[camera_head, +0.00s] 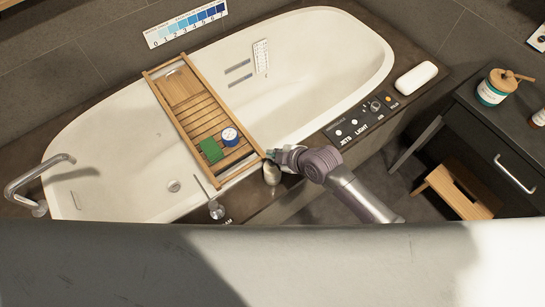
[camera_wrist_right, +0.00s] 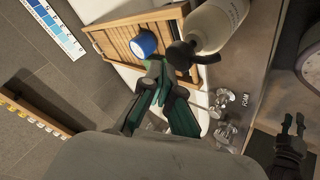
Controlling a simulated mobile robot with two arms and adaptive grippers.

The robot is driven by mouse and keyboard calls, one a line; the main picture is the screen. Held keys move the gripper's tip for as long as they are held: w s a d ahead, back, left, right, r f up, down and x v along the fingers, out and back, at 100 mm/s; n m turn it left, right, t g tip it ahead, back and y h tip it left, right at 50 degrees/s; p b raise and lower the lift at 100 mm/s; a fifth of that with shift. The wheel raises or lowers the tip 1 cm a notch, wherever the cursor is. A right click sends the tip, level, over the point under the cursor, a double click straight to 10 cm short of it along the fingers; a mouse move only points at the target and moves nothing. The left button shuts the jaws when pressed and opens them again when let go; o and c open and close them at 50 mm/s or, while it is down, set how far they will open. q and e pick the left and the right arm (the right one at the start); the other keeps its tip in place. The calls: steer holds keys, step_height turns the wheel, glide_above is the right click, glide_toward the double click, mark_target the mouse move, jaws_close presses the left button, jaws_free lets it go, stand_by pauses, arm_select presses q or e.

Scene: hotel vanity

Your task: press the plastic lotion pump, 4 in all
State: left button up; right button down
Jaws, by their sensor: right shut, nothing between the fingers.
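The lotion bottle (camera_head: 271,175) stands on the tub's front rim in the head view, with my right gripper (camera_head: 272,154) at its top. In the wrist view the pale bottle (camera_wrist_right: 222,20) has printed text and a dark pump head (camera_wrist_right: 184,53). My right gripper's dark green fingers (camera_wrist_right: 156,72) are shut and empty, close beside the pump head. I cannot tell whether they touch it. A dark two-fingered shape at the lower right of the wrist view looks like my left gripper (camera_wrist_right: 291,125). The head view does not show it.
A wooden bath tray (camera_head: 190,105) spans the white tub (camera_head: 310,85), holding a green sponge (camera_head: 211,150) and a blue-and-white tub (camera_head: 230,136). Metal fittings (camera_wrist_right: 224,108) stand near the FOAM label. A control panel (camera_head: 360,119) and soap bar (camera_head: 416,78) lie right along the rim.

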steer(key=shift+f+b, duration=0.6)
steer(key=shift+f, duration=0.35)
stand_by(0.8)
steer(key=shift+r, duration=0.1)
steer(key=shift+r+p, duration=1.1)
steer(key=shift+p, duration=0.05)
step_height(320, 180, up, 5)
steer(key=p, duration=0.5)
steer(key=shift+r, duration=0.1)
stand_by(1.5)
